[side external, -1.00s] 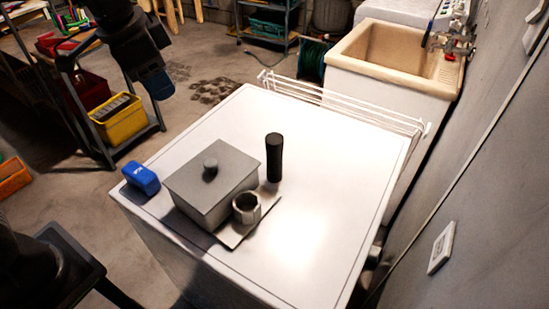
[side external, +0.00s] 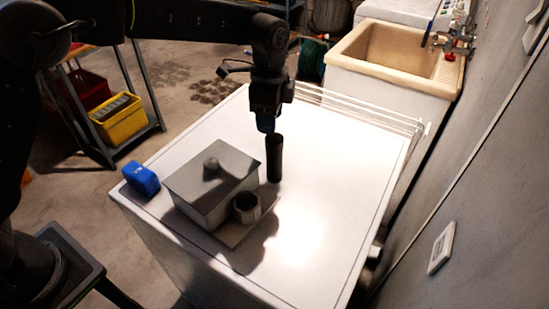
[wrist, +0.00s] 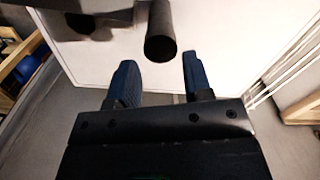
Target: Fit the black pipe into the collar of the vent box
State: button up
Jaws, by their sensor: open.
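The black pipe (side external: 274,160) stands upright on the white top, behind and to the right of the vent box. The vent box (side external: 205,190) is grey, with a round knob on its lid. Its collar (side external: 246,208), a short open ring, stands on a thin plate at the box's right front. My gripper (side external: 266,124) points down just above the pipe's top in the side view. In the wrist view my gripper (wrist: 160,70) is open and empty, two blue fingers apart, with the pipe (wrist: 161,32) beyond the gap between them.
A blue block (side external: 141,179) lies left of the box on the white top (side external: 330,165). A white wire rack (side external: 360,107) runs along the back edge, with a sink (side external: 395,48) behind. The right part of the top is clear.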

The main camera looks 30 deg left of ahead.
aim_at(272, 148)
notch_tip(272, 148, down, 4)
jog(key=shift+r, duration=0.25)
jog(key=shift+d+f, duration=0.15)
jog(key=shift+f, duration=1.25)
jog(key=shift+d+f, duration=0.15)
jog(key=shift+f, duration=1.2)
jog(key=c, duration=0.6)
jog(key=shift+o, duration=0.2)
jog(key=shift+r, duration=0.1)
